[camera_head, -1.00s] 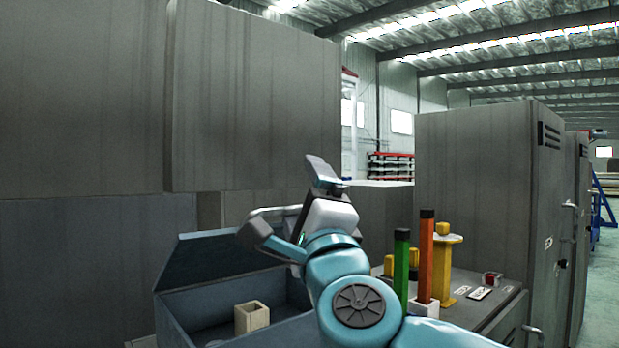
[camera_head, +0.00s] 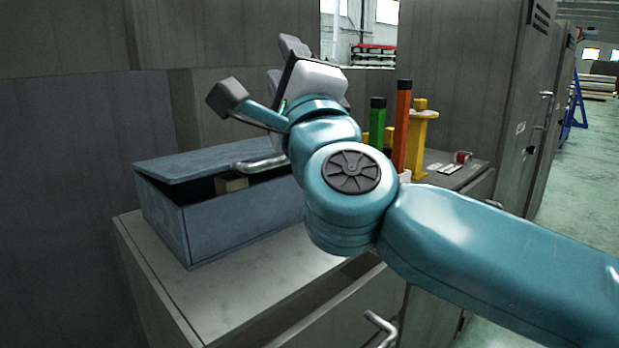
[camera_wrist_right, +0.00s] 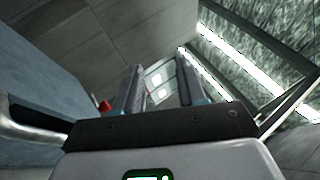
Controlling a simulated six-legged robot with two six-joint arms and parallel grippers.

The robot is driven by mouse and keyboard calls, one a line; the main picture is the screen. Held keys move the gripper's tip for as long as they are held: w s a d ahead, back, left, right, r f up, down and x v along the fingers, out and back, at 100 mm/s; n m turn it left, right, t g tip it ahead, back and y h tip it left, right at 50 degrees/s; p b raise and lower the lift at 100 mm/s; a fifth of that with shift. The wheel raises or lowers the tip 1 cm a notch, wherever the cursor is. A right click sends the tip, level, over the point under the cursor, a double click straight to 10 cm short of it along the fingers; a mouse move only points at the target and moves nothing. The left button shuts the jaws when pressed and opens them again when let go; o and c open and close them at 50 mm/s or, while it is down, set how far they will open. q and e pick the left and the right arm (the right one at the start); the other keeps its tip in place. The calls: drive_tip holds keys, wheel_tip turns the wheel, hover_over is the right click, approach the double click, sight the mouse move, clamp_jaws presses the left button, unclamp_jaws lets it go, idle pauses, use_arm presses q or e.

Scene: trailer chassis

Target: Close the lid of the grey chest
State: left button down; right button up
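The grey chest (camera_head: 240,223), blue-grey in colour, stands on a grey cabinet top. Its lid (camera_head: 205,163) is tilted, leaving a dark gap along the front. A metal handle (camera_head: 260,163) is on the lid's front edge, and a beige block (camera_head: 232,183) shows inside through the gap. My right gripper (camera_head: 285,62) is above and behind the handle, pointing up and away, with my wrist beside the lid's right part. In the wrist view its two fingers (camera_wrist_right: 160,88) are apart with nothing between them. My right arm hides the chest's right end. My left gripper is out of view.
A green bar (camera_head: 377,122), an orange bar (camera_head: 402,125) and a yellow post (camera_head: 421,135) stand right of the chest, close behind my arm. The cabinet top (camera_head: 215,298) is clear in front of the chest. Grey panels (camera_head: 80,170) rise behind and left.

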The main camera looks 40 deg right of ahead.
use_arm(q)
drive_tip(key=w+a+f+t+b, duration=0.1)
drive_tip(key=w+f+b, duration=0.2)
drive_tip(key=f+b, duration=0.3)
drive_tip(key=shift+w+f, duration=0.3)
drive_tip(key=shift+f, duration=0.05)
use_arm(e)
drive_tip(key=w+f+v, duration=0.1)
drive_tip(key=f+v, duration=0.1)
drive_tip(key=v, duration=1.3)
drive_tip(key=shift+w+a+f, duration=0.2)
drive_tip(key=shift+w, duration=0.15)
use_arm(q)
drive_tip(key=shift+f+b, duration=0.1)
drive_tip(key=shift+b, duration=0.25)
